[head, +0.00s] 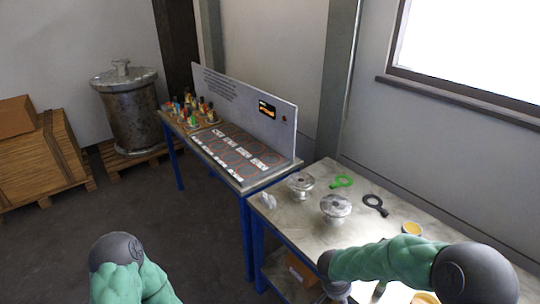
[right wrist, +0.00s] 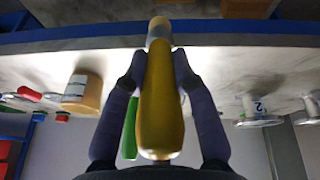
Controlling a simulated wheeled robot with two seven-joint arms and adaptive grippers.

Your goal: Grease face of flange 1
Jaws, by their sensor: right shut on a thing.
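Two grey metal flanged vessels stand on the worktable, one farther back (head: 300,183) and one nearer (head: 335,207); I cannot read their numbers in the head view. The right wrist view shows a flanged piece marked 2 (right wrist: 258,108) and another cut off at the right edge (right wrist: 312,105). My right gripper (right wrist: 158,58) is shut on a yellow handle (right wrist: 162,105) with a pale tip pointing away; its working end is hardly visible. A yellow-topped pot (head: 412,228) stands on the table. My left gripper is out of view; only the left arm shows.
A green ring tool (head: 341,181) and a black ring tool (head: 375,203) lie beside the vessels. A labelled tan jar (right wrist: 82,90) shows in the right wrist view. A second blue-legged table holds a printed board (head: 240,155). Open floor lies left of the tables.

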